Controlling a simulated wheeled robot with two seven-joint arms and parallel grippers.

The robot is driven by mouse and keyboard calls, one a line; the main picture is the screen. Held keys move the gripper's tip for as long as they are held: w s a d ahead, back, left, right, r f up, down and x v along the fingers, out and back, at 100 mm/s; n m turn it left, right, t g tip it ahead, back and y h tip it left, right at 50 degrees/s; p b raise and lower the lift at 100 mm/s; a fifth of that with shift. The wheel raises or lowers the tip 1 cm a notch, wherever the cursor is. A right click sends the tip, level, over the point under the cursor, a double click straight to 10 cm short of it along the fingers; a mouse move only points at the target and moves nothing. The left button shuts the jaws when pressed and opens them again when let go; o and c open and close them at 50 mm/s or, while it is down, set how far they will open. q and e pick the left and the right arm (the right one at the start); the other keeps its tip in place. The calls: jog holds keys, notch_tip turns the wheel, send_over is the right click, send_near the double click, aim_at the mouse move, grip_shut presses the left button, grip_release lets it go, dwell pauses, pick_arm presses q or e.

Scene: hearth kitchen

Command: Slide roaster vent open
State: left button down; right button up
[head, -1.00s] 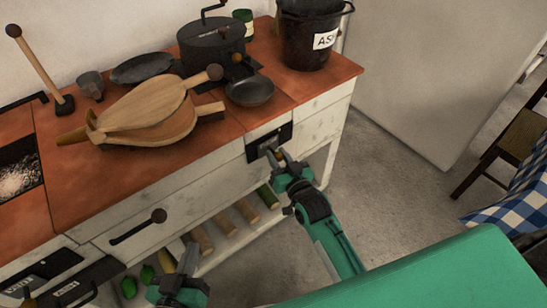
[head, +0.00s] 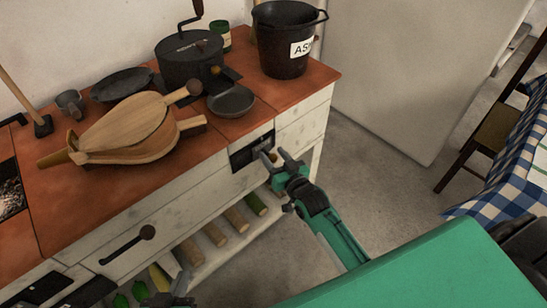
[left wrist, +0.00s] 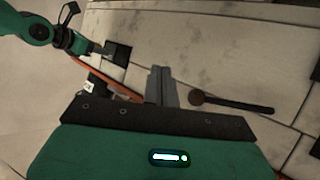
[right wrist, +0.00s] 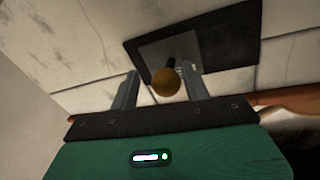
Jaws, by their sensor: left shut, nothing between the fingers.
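The roaster vent is a black plate (head: 243,157) on the counter's front, below the small pan. In the right wrist view the vent (right wrist: 228,45) has a grey panel at its left and a dark area at its right. A round brass-brown knob (right wrist: 166,82) sticks out from it on a dark stem. My right gripper (head: 278,158) is open at the vent, its fingers (right wrist: 160,84) on either side of the knob; contact cannot be told. My left gripper (left wrist: 160,85) is shut and empty in front of the counter, low at the head view's bottom edge.
A long dark drawer handle (head: 127,244) sticks out left of the vent. Bellows (head: 130,125), a roaster drum (head: 190,60), a small pan (head: 231,100) and an ash bucket (head: 283,45) stand on the counter. Logs (head: 235,218) lie on the shelf below.

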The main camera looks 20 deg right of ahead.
jog(key=shift+a, duration=0.1)
jog(key=shift+s, duration=0.55)
pick_arm(q)
jog(key=a+g+p, duration=0.1)
jog(key=s+a+g+y+p, duration=0.1)
jog(key=a, duration=0.1)
jog(key=shift+a+f+g, duration=0.2)
jog(key=shift+a+g, duration=0.1)
pick_arm(e)
jog(key=s+d, duration=0.2)
jog(key=s, duration=1)
jog(key=shift+s, duration=0.3)
jog(key=shift+d, duration=0.1)
